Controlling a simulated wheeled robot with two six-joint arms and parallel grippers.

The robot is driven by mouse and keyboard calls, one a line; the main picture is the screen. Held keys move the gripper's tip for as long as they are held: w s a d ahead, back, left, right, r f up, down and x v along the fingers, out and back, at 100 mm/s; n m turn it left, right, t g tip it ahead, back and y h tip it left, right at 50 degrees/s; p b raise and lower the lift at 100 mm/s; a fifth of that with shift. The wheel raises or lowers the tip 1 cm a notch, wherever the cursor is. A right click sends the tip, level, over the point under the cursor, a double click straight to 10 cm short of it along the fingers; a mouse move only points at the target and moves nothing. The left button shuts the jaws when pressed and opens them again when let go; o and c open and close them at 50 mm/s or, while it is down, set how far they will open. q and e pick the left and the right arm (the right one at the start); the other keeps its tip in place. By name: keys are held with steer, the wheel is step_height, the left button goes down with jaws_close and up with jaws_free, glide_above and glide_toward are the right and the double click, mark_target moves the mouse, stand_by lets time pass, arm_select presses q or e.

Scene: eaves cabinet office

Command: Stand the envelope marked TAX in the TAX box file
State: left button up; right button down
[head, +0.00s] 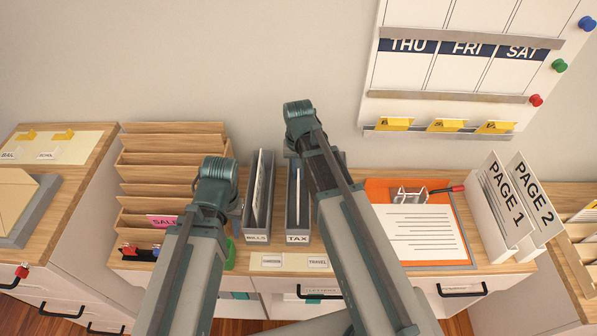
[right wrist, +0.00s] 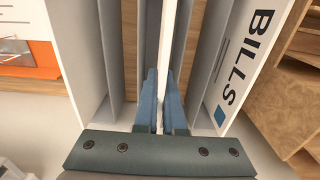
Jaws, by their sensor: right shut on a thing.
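The grey TAX box file (head: 298,238) stands on the cabinet top, right of the BILLS box file (head: 257,238). A thin pale envelope (head: 298,196) shows edge-on, upright inside the TAX box file; its marking is not visible. In the right wrist view, my right gripper (right wrist: 161,88) is shut on this envelope (right wrist: 165,40), between the grey walls of the box file. My right arm hides that gripper in the head view. My left gripper (head: 236,214) is low beside the BILLS box file, mostly behind its own arm; its jaw opening cannot be made out.
An envelope marked BILLS (right wrist: 247,70) stands beside the right gripper. Another grey box file (head: 341,158) is mostly behind my right arm. A wooden sorter (head: 170,145) stands left, an orange tray (head: 378,192) with paper right, and white PAGE stands (head: 505,215) farther right.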

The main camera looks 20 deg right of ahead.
steer(key=shift+f+b, duration=2.25)
steer(key=shift+f, duration=0.35)
steer(key=c, duration=0.6)
jaws_free()
steer(key=shift+r, duration=0.15)
step_height(320, 180, up, 6)
steer(key=p, duration=0.6)
